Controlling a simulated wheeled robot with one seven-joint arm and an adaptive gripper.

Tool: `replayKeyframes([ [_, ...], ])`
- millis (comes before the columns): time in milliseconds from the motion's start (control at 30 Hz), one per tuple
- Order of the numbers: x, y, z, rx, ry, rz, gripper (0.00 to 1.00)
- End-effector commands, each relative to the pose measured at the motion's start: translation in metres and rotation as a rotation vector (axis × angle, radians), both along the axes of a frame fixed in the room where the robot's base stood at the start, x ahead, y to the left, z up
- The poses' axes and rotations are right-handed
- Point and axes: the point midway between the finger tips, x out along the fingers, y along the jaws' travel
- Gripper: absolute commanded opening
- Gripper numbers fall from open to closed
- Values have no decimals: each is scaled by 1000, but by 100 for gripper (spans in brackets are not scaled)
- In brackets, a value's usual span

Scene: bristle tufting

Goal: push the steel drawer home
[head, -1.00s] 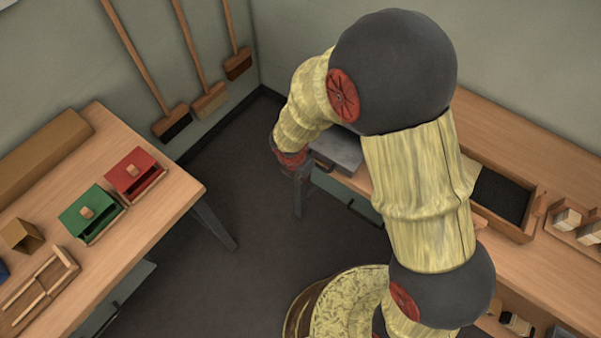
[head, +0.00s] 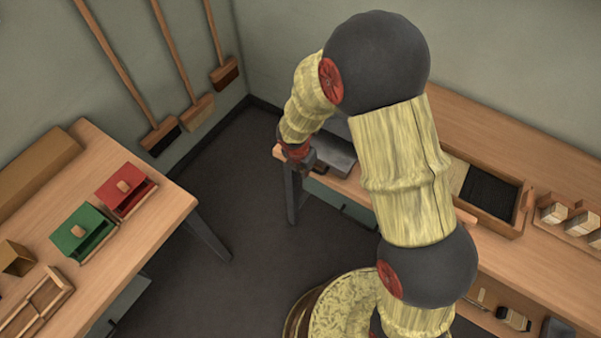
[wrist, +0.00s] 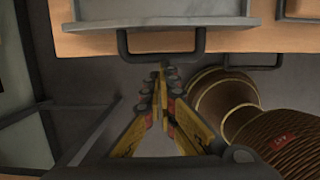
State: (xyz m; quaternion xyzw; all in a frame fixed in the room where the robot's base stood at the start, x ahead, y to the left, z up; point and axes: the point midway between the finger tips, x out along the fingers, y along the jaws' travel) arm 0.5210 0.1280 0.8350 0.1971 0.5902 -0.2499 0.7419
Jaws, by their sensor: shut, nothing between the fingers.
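The steel drawer (head: 336,158) is a grey metal piece at the left end of the right-hand bench, partly hidden by my arm in the head view. In the wrist view its grey top (wrist: 165,12) and front fill the upper middle, with a dark bar handle (wrist: 160,52) on the front. My gripper (wrist: 163,75) is shut and empty, its fingertips together just below the handle in that picture. Whether they touch it I cannot tell. In the head view my gripper (head: 297,160) is at the drawer's left, by the bench end.
A second bench (head: 150,240) on the left holds a red box (head: 126,189) and a green box (head: 83,232). Brooms hang on the wall. A wooden tray (head: 515,222) stands on the right-hand bench. Another dark handle (wrist: 255,67) shows under that bench. Dark floor between the benches is clear.

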Motion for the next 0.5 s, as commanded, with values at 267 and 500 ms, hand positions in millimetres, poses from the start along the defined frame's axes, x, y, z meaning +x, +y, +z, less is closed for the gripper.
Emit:
replayKeyframes([
  [267, 43, -34, 7, 0, -1, -4, 0],
  [500, 75, -58, 6, 1, -2, -4, 0],
])
